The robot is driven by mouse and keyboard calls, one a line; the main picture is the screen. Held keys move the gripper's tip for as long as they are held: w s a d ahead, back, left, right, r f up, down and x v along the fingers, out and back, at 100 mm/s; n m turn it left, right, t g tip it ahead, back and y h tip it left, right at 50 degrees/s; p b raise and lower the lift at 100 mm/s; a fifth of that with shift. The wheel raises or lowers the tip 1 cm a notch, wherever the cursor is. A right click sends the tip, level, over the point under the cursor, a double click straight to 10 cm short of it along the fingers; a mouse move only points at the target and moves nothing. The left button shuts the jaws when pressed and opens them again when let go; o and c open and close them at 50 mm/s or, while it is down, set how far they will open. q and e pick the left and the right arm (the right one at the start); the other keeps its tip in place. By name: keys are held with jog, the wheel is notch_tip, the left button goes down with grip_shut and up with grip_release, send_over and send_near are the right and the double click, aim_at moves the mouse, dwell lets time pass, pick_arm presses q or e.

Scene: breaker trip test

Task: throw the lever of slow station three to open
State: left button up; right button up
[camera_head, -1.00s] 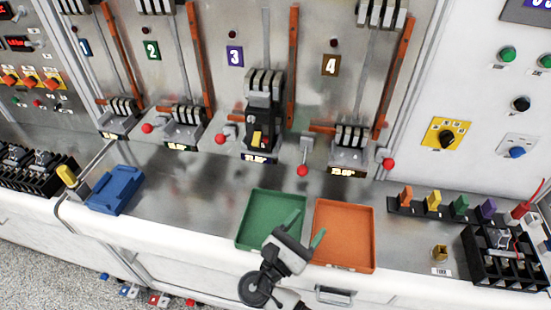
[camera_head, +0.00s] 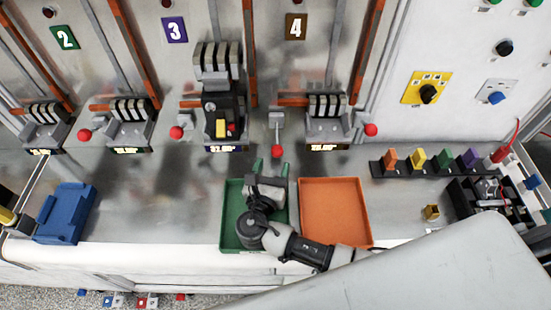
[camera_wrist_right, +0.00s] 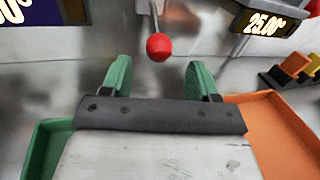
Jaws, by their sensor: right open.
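Station three has a purple 3 plate (camera_head: 174,30) and a dark breaker unit (camera_head: 222,105) with a yellow part low on its front. To the right of that unit, a lever with a red ball knob (camera_head: 277,152) points down toward the bench. My right gripper (camera_head: 271,168) has green fingers, is open and empty, and is just in front of this knob, over the green tray (camera_head: 228,238). In the right wrist view, the red knob (camera_wrist_right: 160,47) is ahead of the gap between the fingertips (camera_wrist_right: 158,72), apart from them.
Other red-knobbed levers stand beside stations two (camera_head: 177,132) and four (camera_head: 371,129). An orange tray (camera_head: 335,205) lies right of the green one. A blue block (camera_head: 66,212) lies on the left. Colored blocks (camera_head: 417,160) stand on the right.

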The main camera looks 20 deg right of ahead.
aim_at(277, 138)
jog(key=b+x, duration=0.1)
jog(key=x, duration=0.2)
jog(key=shift+w+d, duration=0.1)
jog(key=shift+w, duration=0.2)
jog(key=shift+c, duration=0.8)
pick_arm(q)
jog(key=shift+w+a+f, duration=0.15)
jog(key=shift+w+f, duration=0.45)
jog(key=shift+w, duration=0.35)
pick_arm(e)
grip_shut()
